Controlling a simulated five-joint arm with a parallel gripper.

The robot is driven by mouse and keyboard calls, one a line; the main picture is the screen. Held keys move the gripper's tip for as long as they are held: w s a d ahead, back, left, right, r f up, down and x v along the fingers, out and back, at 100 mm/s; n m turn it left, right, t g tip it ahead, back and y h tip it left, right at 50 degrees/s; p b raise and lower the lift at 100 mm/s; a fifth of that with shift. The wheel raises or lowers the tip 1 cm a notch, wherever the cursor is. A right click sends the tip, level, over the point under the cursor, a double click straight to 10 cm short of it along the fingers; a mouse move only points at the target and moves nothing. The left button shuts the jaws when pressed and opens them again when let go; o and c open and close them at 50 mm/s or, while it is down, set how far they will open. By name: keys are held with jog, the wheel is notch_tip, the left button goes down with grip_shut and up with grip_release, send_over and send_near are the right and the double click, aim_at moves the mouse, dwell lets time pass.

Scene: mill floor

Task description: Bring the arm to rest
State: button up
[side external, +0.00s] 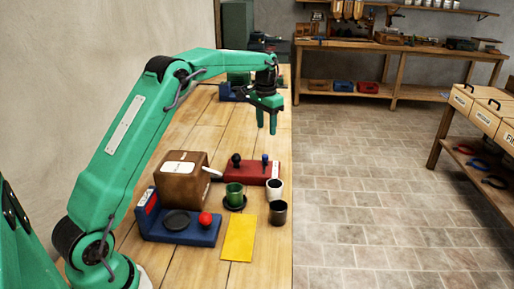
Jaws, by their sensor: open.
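My gripper (267,122) hangs from the end of my green arm, fingers pointing down, high above the wooden table (205,136) near its right edge. The two fingers stand slightly apart with nothing seen between them. The gripper is clear of the objects on the table, which lie lower in the picture. My arm reaches from the lower left up and across the table.
A brown box (182,180), blue scale (178,224) with a red knob, red base (255,172), green cup (234,194), white cup (274,189), dark cup (279,213) and yellow sheet (239,238) stand on the table. A wall is left; open floor (380,200) is right.

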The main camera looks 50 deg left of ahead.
jog(key=s+d+r+t, duration=0.1)
jog(key=s+d+r, duration=0.45)
jog(key=s, duration=0.25)
jog(key=s+d+r+t, duration=0.1)
jog(key=s+d+r, duration=0.45)
jog(key=s, duration=0.25)
jog(key=s+d+f+t, duration=0.1)
jog(key=s+d+f, duration=0.1)
jog(key=s, duration=0.7)
jog(key=s+d+f+t, duration=0.2)
jog(key=s+d, duration=0.1)
jog(key=s, duration=0.7)
jog(key=shift+s+f, duration=0.15)
jog(key=shift+f, duration=0.05)
dwell(0.6)
